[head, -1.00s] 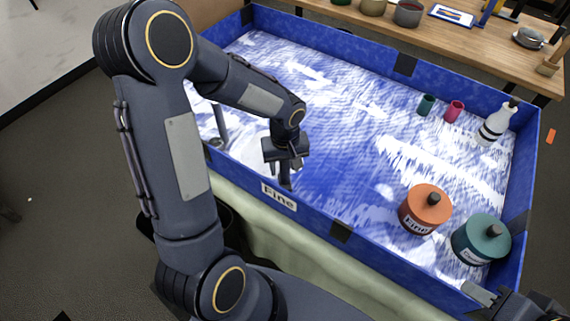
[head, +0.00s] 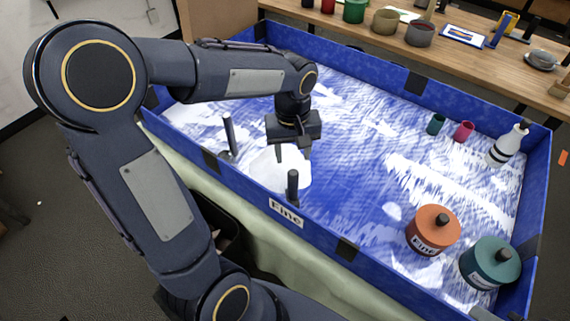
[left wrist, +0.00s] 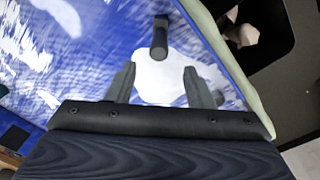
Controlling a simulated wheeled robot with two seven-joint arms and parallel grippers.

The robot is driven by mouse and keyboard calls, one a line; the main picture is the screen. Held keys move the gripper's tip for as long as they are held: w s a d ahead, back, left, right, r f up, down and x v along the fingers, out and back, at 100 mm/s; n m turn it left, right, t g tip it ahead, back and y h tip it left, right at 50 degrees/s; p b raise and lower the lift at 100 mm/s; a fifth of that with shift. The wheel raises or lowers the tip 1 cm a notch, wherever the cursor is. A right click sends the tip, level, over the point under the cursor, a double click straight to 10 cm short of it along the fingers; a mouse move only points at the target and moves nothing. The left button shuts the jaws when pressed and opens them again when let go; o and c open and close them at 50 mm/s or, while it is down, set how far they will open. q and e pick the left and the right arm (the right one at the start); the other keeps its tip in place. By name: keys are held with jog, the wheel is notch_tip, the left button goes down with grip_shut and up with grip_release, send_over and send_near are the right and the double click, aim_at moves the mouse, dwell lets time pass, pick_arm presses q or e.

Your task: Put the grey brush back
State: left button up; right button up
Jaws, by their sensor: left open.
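Two dark grey upright handles stand in the blue-walled tray (head: 345,250). One handle (head: 292,187) is by the near wall above the "Fine" label; the other handle (head: 229,138) stands further left. I cannot tell which belongs to the grey brush; their lower ends are unclear. My left gripper (head: 293,152) is open and empty, above and behind the near handle, over a white patch (head: 268,172). In the left wrist view one handle (left wrist: 160,38) lies beyond the open fingers (left wrist: 158,72), not between them. Only a sliver of my right gripper (head: 483,314) shows, at the bottom right edge.
An orange lidded pot (head: 432,232) labelled "Fine" and a teal pot (head: 489,264) stand at the tray's right. A white bottle (head: 506,148), a teal cup (head: 436,124) and a pink cup (head: 464,131) are behind. The tray's middle is clear. A wooden bench (head: 470,62) stands beyond.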

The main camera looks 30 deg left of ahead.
pick_arm(q)
jog(key=s+d+r+m+t+h, duration=0.1)
jog(key=s+d+r+m+t, duration=0.1)
jog(key=s, duration=0.6)
jog(key=s+d+r+m+t+h, duration=0.1)
jog(key=s+d+m+t+h, duration=0.1)
jog(key=s, duration=0.6)
jog(key=shift+r+m+t+h, duration=0.35)
jog(key=shift+m+t, duration=0.35)
jog(key=shift+m, duration=0.4)
